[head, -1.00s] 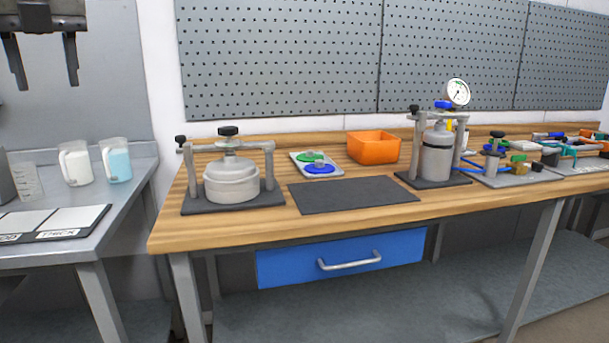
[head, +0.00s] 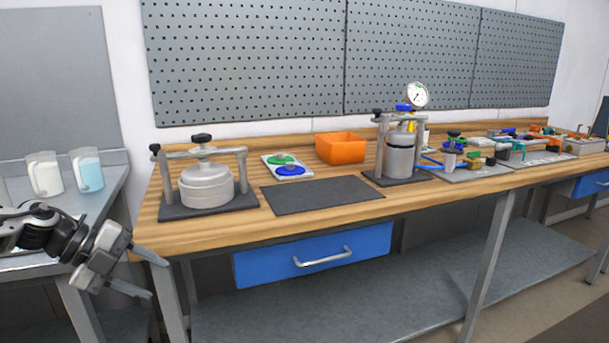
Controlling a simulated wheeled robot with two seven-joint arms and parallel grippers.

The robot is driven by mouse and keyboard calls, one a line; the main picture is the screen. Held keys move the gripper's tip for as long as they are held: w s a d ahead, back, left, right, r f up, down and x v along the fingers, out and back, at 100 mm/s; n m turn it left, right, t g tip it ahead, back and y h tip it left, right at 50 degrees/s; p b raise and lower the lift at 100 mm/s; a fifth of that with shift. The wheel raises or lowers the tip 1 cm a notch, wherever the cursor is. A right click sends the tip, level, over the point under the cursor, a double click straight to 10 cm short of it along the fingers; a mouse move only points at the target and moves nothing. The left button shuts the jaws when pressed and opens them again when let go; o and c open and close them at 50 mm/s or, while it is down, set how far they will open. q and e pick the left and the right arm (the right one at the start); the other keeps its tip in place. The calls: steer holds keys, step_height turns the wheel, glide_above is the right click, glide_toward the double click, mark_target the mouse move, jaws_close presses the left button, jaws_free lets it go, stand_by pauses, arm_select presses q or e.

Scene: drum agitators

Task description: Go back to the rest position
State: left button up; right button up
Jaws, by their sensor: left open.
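My left gripper (head: 138,271) comes in from the left edge, low, in front of the gap between the grey side bench and the wooden workbench. Its two fingers are apart and nothing is between them. Its arm covers part of the side bench. My right gripper is not in the head view. A grey lidded pot (head: 206,187) sits under a clamp frame on a dark base on the workbench, behind and to the right of my left gripper.
The wooden workbench (head: 335,212) has a dark mat (head: 322,194), an orange bin (head: 341,148), a clamped cylinder (head: 400,158) with a gauge (head: 418,95), and several tools at the right. A blue drawer (head: 312,254) is shut below. Two jugs stand on the side bench (head: 112,187).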

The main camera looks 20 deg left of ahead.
arm_select(q)
steer(key=s+d+f+n+t+p, duration=0.2)
steer(key=s+d+f+n+t, duration=0.2)
steer(key=d+f+n+t, duration=0.65)
steer(key=s+d+f+n+g+y, duration=0.1)
steer(key=s+d+f+n+g, duration=0.1)
steer(key=d, duration=0.4)
steer(key=s+d+f+n+g+y+p, duration=0.1)
steer(key=s+d+f+n+g+y, duration=0.1)
steer(key=s+d+n, duration=0.2)
steer(key=s+d+f+n+g+y, duration=0.1)
steer(key=s+d+f+n+g, duration=0.1)
steer(key=d+n, duration=0.3)
steer(key=s+d+f, duration=0.1)
steer(key=d, duration=0.2)
steer(key=shift+s+p, duration=0.25)
steer(key=shift+p, duration=0.1)
steer(key=shift+f+n, duration=0.1)
steer(key=shift+n, duration=0.15)
